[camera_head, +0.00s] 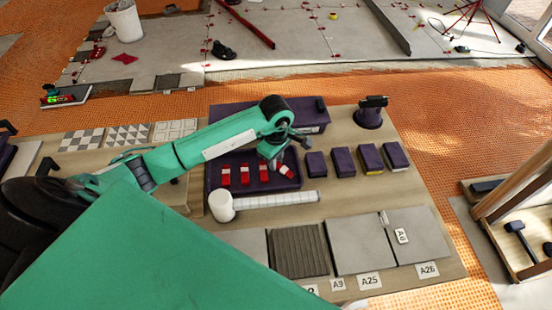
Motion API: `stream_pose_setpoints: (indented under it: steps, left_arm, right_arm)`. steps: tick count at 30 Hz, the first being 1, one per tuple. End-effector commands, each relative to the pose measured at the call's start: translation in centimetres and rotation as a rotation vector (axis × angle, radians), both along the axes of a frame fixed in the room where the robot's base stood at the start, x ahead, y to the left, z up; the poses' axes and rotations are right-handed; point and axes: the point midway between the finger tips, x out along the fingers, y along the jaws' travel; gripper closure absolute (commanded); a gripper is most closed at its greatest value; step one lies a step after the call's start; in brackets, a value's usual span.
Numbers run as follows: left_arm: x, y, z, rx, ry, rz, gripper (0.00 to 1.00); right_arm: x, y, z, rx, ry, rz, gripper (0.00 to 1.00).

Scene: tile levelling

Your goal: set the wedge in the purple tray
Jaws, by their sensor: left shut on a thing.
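The purple tray (236,187) lies on the wooden worktop, with several red wedges in a row in it. Three of them (245,175) stand apart from my gripper. My left gripper (277,161) reaches over the tray's right end, pointing down. It is shut on a red and white wedge (287,170) at the right end of the row, tilted compared with the others. The wedge is at or just above the tray floor; I cannot tell if it touches. The fingers partly cover it. My right gripper is not in view.
A white-headed mallet (222,206) lies just in front of the tray. Several dark purple blocks (343,162) stand to its right, and a purple box (305,113) is behind. Grey tiles (357,243) cover the front of the worktop. A dark tool on a round base (369,116) stands back right.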

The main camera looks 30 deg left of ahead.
Motion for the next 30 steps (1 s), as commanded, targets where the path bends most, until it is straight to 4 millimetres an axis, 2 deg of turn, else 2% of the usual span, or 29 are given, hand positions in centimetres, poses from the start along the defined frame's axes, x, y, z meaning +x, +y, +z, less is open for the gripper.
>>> stream_pose_setpoints:
  steps: [8, 9, 10, 22, 26, 30]
  left_arm:
    - [0.0, 0.0, -0.3, 0.001, -0.001, -0.001, 1.00]
    - [0.0, 0.0, -0.3, 0.001, -0.001, -0.001, 0.80]
    - [0.0, 0.0, -0.2, 0.000, -0.001, -0.001, 0.74]
    - [0.0, 0.0, 0.3, -0.001, 0.000, 0.000, 0.72]
    - [0.2, 0.0, 2.2, 0.001, -0.006, -0.002, 0.72]
    - [0.2, 0.0, 5.3, 0.002, -0.007, -0.003, 0.72]
  right_arm:
    - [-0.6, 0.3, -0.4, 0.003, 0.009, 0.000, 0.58]
    - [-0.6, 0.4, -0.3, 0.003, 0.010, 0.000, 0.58]
    - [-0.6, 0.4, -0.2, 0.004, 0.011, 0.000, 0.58]
    - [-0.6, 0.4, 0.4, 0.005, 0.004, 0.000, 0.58]
    - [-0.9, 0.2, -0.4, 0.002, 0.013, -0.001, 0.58]
    - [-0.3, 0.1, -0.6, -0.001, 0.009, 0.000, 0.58]
